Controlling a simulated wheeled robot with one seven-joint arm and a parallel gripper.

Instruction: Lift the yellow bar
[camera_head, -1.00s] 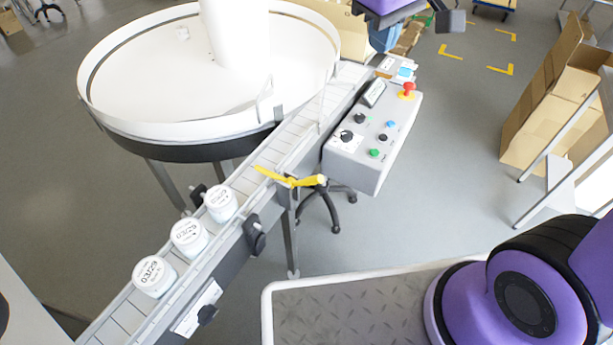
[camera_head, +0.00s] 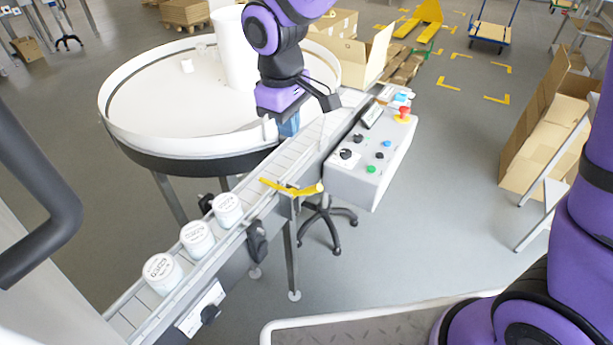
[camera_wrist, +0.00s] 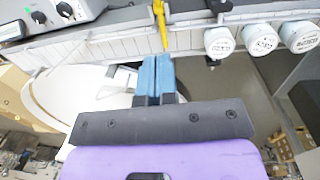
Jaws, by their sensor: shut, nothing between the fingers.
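The yellow bar (camera_head: 290,188) lies across the conveyor in the head view, on the side of the white jars nearer the control box. In the wrist view the yellow bar (camera_wrist: 160,22) stands upright in the picture, just beyond my fingertips. My gripper (camera_head: 289,125) is above the far part of the conveyor, beside the round table. Its blue fingers (camera_wrist: 157,60) are shut together and empty in the wrist view. They point toward the bar, and a gap shows between them and it.
Three white jars (camera_head: 197,238) stand in a row on the conveyor (camera_head: 127,312). A grey control box (camera_head: 371,155) with a red button is mounted beside it. The round white table (camera_head: 150,95) is behind my gripper. Cardboard boxes (camera_head: 545,140) stand at the right.

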